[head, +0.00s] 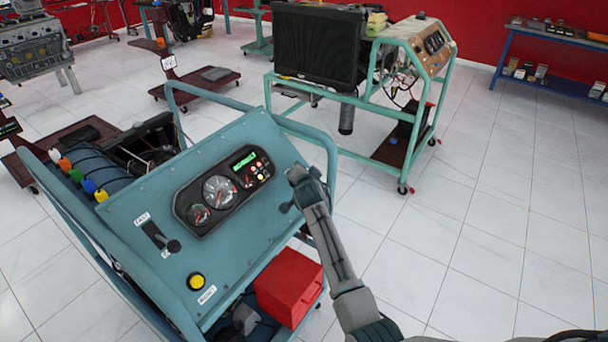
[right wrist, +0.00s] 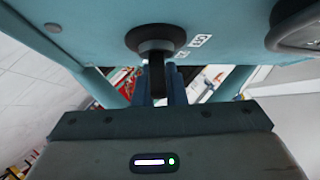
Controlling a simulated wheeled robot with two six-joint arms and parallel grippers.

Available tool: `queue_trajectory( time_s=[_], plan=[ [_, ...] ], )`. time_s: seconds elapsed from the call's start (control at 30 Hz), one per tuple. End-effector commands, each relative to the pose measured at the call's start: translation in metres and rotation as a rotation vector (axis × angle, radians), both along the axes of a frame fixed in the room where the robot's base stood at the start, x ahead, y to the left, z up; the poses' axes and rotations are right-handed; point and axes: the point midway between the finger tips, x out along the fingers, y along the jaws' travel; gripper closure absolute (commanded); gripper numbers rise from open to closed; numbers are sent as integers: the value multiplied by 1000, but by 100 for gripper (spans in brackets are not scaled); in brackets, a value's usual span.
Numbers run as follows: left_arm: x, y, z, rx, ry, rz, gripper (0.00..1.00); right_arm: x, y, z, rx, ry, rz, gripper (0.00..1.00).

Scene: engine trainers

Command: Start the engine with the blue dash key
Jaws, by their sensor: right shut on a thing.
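The blue-teal dash panel (head: 140,215) fills the left of the head view and carries a dark gauge cluster (head: 222,190). My right gripper (head: 290,192) is at the panel's right edge, beside the gauges. In the right wrist view, a round black key switch (right wrist: 155,36) sits on the blue panel, with a black key (right wrist: 157,75) standing out of it. My right gripper (right wrist: 160,92) is shut on the key, which is still in the switch. The fingers partly hide the key. My left gripper is in neither view.
The panel also has a black lever (head: 158,236) and a yellow button (head: 196,282). A second trainer with a wooden dash (head: 428,45) stands behind. The tiled floor on the right is clear.

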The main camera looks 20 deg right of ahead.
Motion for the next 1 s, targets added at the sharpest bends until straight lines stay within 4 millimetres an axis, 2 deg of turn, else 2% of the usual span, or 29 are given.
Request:
queue_trajectory(
  time_s=[0.13,0.67,0.7,0.8,1.0],
  plan=[
    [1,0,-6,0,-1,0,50,-1,0,-3,24,20,-32,100],
    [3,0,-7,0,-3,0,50,-1,-1,-3,38,32,-52,100],
    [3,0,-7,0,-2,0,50,-1,-1,-3,38,32,-52,87],
    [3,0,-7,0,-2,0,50,-1,-1,-2,38,32,-52,68],
    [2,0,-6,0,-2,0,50,-1,-1,-2,38,31,-52,67]
  ],
)
